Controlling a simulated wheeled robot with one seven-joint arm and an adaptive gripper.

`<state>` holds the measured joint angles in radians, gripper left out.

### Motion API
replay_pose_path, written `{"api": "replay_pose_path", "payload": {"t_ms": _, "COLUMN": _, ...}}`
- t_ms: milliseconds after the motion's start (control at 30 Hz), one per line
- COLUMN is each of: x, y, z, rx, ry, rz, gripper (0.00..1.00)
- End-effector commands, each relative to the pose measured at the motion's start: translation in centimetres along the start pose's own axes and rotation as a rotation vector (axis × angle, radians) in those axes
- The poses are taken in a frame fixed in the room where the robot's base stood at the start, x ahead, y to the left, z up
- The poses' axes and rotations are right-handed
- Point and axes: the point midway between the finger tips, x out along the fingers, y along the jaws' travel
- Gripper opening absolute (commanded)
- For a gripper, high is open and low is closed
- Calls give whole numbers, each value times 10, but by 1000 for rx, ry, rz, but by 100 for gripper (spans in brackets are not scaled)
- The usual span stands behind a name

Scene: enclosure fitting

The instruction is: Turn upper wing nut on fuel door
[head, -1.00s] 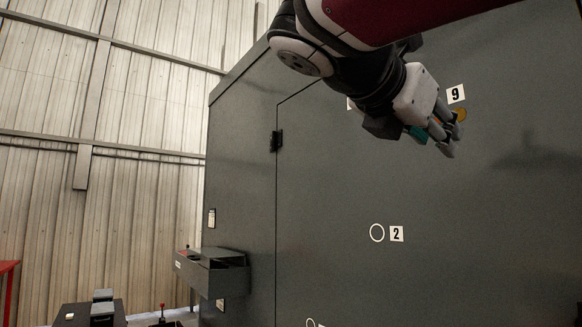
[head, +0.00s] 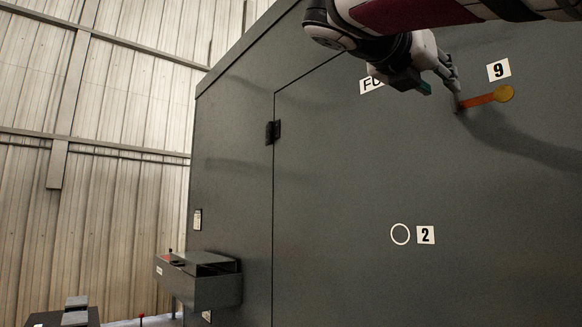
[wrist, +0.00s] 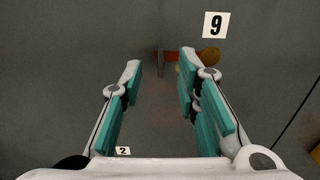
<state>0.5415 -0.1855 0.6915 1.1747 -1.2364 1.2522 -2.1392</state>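The upper wing nut shows as an orange bar with a round yellow end (head: 504,93) beside the "9" label on the dark grey door. In the wrist view its yellow end (wrist: 210,56) lies just right of the right finger, which hides part of the bar. My gripper (head: 455,88) is at the left end of the bar, close to the door. In the wrist view my gripper (wrist: 160,63) is open, its fingertips apart with nothing clamped. A small upright piece at the bar's left end shows between the tips. I cannot tell whether a finger touches the bar.
The "9" label (head: 499,70) is above the yellow end. A white ring (head: 400,234) and the "2" label (head: 426,235) are lower on the door. A black hinge (head: 272,132) is at the door's left edge. A grey box (head: 200,279) juts out at lower left.

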Motion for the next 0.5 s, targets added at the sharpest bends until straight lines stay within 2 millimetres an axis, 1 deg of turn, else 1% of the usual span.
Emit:
{"api": "replay_pose_path", "payload": {"t_ms": 33, "x": 11, "y": 0, "z": -1, "rx": 0, "ry": 1, "rz": -2, "gripper": 29}}
{"api": "replay_pose_path", "payload": {"t_ms": 200, "x": 41, "y": 0, "z": 0, "rx": 1, "ry": 0, "rz": -2, "gripper": 29}}
{"api": "replay_pose_path", "payload": {"t_ms": 333, "x": 57, "y": 0, "z": 0, "rx": 1, "ry": 0, "rz": -1, "gripper": 29}}
{"api": "replay_pose_path", "payload": {"t_ms": 500, "x": 67, "y": 0, "z": 0, "rx": 1, "ry": 0, "rz": 0, "gripper": 29}}
